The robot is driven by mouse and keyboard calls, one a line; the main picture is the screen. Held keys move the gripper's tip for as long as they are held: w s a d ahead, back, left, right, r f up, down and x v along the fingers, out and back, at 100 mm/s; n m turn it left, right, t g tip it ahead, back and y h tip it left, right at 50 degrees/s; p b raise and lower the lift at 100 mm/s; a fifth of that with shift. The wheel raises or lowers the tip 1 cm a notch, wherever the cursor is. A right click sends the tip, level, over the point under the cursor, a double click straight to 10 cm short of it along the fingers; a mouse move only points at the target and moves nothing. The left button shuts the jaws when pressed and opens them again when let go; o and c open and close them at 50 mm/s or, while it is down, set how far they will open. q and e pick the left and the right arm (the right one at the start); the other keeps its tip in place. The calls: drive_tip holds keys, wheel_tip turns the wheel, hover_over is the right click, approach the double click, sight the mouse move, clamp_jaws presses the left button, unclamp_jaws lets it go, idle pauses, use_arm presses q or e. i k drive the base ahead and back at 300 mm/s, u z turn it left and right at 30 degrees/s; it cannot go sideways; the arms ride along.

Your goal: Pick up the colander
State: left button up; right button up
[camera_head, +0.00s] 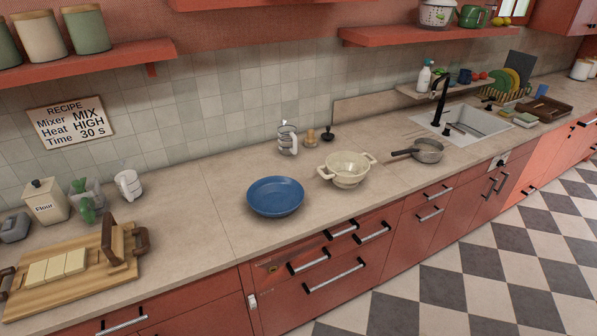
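A cream, two-handled bowl with holes, the colander (347,172), stands upright on the beige counter (228,222) near the middle of the head view. One handle points left and the other right. Nothing touches it from above. Neither of my grippers shows in the head view, so their positions and states are hidden.
A blue plate (275,197) lies left of the colander and a grey saucepan (427,151) stands to its right. A cutting board (72,290) is at far left. A sink (465,124) lies further right.

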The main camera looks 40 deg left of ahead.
sight(346, 169)
drive_tip(key=u, duration=0.25)
drive_tip(key=i, duration=0.75)
drive_tip(key=z, duration=1.2)
drive_tip(key=i, duration=2)
drive_tip(key=u, duration=1.35)
drive_tip(key=i, duration=0.55)
drive_tip(key=u, duration=0.15)
drive_tip(key=k, duration=0.25)
drive_tip(key=u, duration=0.5)
